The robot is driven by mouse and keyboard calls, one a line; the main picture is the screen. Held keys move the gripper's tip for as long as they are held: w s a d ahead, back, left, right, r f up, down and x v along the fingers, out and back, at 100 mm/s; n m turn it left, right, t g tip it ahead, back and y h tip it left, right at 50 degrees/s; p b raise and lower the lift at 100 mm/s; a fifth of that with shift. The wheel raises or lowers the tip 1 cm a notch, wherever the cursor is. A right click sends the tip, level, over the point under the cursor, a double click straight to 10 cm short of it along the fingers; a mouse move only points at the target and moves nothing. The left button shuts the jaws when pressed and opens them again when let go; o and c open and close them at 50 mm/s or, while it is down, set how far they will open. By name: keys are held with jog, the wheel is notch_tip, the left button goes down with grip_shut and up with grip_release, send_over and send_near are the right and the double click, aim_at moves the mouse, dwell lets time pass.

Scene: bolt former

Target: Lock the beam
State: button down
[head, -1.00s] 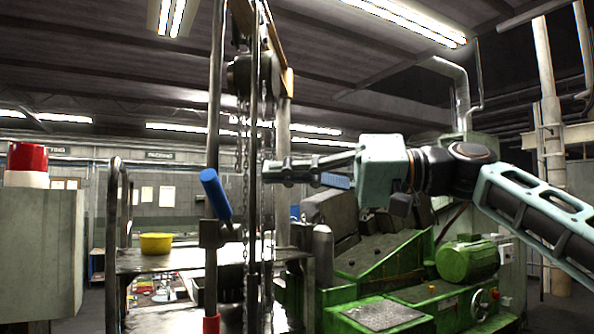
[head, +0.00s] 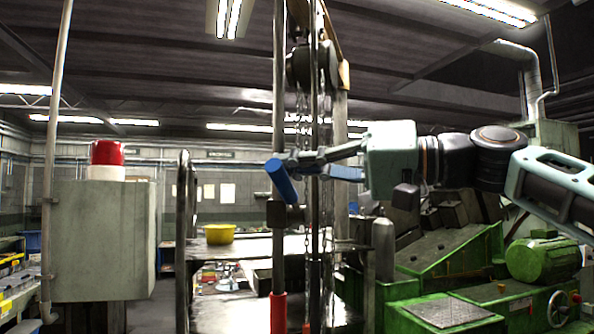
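A blue handle (head: 283,181) sticks up at a tilt from a dark clamp block (head: 287,213) on a vertical metal pole. I take this handle to be part of the beam's lock, but the view does not confirm it. My gripper (head: 288,162) reaches in from the right, with its fingertips at the upper end of the handle. I cannot tell whether they touch it. Poles and chains partly cover the fingers, and their gap is unclear.
Hanging chains (head: 302,120) and upright rods stand close around my fingers. A metal table with a yellow bowl (head: 220,234) is behind. A green machine (head: 455,265) fills the lower right. A grey cabinet (head: 100,240) with a red lamp (head: 107,153) stands at left.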

notch_tip(320, 180, down, 10)
jog(key=s+a+r+b, duration=0.1)
jog(key=s+b, duration=0.2)
jog(key=b, duration=0.6)
jog(key=p+v, duration=0.1)
jog(key=v, duration=0.8)
jog(key=shift+d, duration=0.4)
